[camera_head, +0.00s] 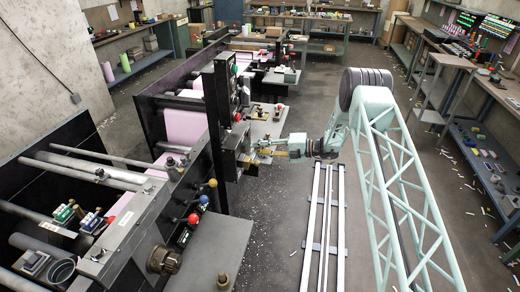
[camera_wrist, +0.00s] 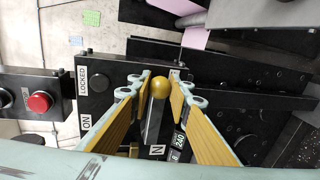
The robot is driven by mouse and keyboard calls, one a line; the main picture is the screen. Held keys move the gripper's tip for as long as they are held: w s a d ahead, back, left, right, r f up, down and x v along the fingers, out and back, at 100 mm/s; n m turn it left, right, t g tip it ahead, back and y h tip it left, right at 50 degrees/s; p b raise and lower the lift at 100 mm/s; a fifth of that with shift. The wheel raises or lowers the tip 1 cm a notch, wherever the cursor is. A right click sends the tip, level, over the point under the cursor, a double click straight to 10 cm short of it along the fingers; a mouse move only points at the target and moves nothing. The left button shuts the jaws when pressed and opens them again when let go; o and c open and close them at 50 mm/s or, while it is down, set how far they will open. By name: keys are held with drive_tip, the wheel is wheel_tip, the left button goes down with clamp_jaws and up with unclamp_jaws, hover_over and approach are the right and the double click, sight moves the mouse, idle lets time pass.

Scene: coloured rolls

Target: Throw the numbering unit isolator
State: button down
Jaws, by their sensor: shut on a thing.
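The isolator shows in the wrist view as a dark panel (camera_wrist: 97,110) with white LOCKED and ON labels and a lever (camera_wrist: 153,124) ending in a gold ball knob (camera_wrist: 161,88). My gripper (camera_wrist: 160,80) has its yellow-padded fingers on either side of the lever, shut on it at the knob. The lever's base is partly hidden between the fingers. In the head view my gripper (camera_head: 254,152) reaches left to the isolator box (camera_head: 230,162) on the side of the dark press; the knob is too small to make out there.
A box with a red button (camera_wrist: 40,102) sits left of the panel in the wrist view. In the head view, red (camera_head: 193,218), blue (camera_head: 203,199) and yellow (camera_head: 212,183) knobs stand on the nearer press frame. The floor right of the press carries white rails (camera_head: 324,225).

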drive_tip(key=c, duration=2.4)
unclamp_jaws()
drive_tip(key=shift+d, duration=0.1)
drive_tip(key=v, duration=1.1)
drive_tip(key=shift+d, duration=0.4)
drive_tip(key=shift+s+r, duration=0.1)
drive_tip(key=shift+s, duration=0.05)
